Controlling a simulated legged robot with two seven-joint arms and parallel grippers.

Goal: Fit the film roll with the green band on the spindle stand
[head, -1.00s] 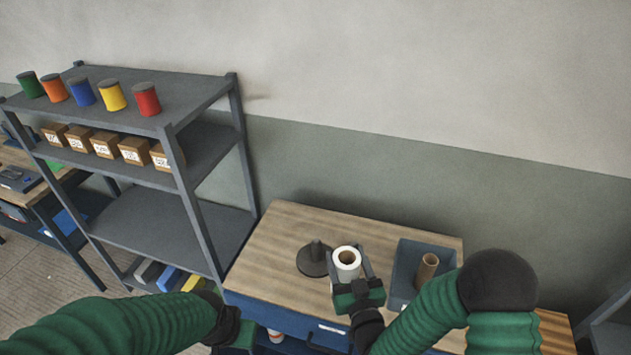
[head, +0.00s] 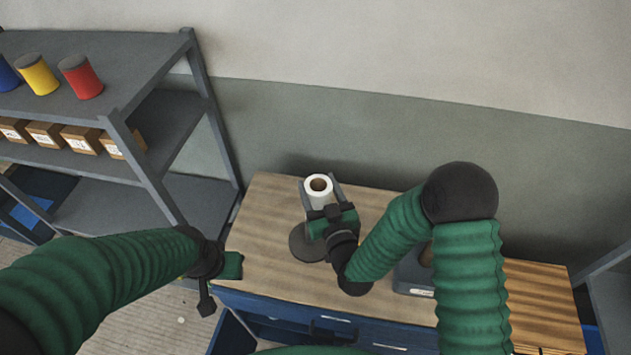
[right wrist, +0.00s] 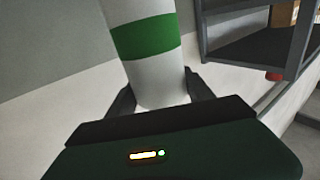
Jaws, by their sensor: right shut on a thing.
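The film roll (head: 319,190) is white with a hollow core; its green band (right wrist: 146,39) shows in the right wrist view. My right gripper (head: 320,195) is shut on the roll and holds it roughly upright over the spindle stand. The stand's dark round base (head: 304,243) shows on the wooden bench, partly covered by the gripper. Its peg is hidden, so I cannot tell whether the roll is around it. My left gripper (head: 212,285) hangs near the bench's left edge, away from the roll; its jaw opening is unclear.
A grey-blue tray (head: 413,280) is on the bench to the right, mostly hidden behind my right arm. A grey shelf (head: 140,55) with coloured spools and labelled boxes stands at the left. The bench top (head: 268,205) is clear left of the stand.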

